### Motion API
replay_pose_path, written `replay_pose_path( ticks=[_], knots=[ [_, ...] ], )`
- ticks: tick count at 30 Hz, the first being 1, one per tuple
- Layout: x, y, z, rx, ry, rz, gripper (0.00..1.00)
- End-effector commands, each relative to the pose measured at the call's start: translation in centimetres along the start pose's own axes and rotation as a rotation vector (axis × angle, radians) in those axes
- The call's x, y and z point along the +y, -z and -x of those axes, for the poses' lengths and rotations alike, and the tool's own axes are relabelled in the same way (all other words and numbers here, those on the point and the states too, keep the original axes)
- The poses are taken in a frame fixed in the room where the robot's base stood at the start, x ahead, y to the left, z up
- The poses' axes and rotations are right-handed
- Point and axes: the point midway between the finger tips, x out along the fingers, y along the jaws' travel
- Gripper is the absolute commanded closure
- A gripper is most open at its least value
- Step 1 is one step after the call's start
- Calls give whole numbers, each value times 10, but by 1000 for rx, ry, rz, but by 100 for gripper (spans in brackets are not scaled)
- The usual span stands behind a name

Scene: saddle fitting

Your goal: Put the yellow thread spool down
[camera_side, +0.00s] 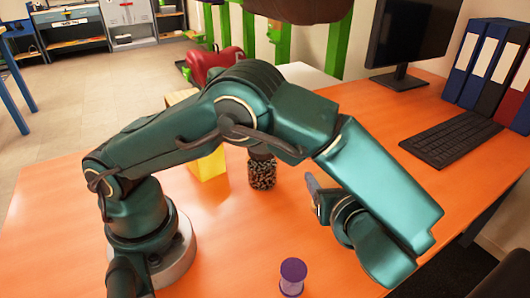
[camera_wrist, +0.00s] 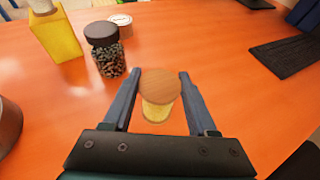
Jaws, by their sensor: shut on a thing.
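The yellow thread spool (camera_wrist: 158,110) has a round wooden end and pale yellow thread below it. In the wrist view it sits between the two fingers of my gripper (camera_wrist: 160,76), which is shut on it. The wooden end faces the camera. I cannot tell whether the spool touches the orange table (camera_wrist: 235,110) or hangs just above it. In the side view my gripper (camera_side: 315,197) is low over the table, partly behind my own wrist, and the yellow spool is hidden there.
A dark-lidded jar of beads (camera_side: 262,173) stands left of my gripper, with a yellow container (camera_side: 209,165) beyond it. A purple spool (camera_side: 292,278) stands near the front. A round tin (camera_wrist: 120,24) is behind the jar. A keyboard (camera_side: 450,138) lies right. Table around the gripper is clear.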

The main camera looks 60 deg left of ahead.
Motion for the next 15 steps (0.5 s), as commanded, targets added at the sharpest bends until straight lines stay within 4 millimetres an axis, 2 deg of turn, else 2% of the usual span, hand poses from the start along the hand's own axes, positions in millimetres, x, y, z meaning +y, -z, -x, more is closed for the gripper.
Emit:
replay_pose_path(
  ticks=[9, 15],
  knots=[
    [0, 36, -16, -2, -2, -1, 97],
    [0, 41, -18, 0, 0, 2, 97]
  ],
)
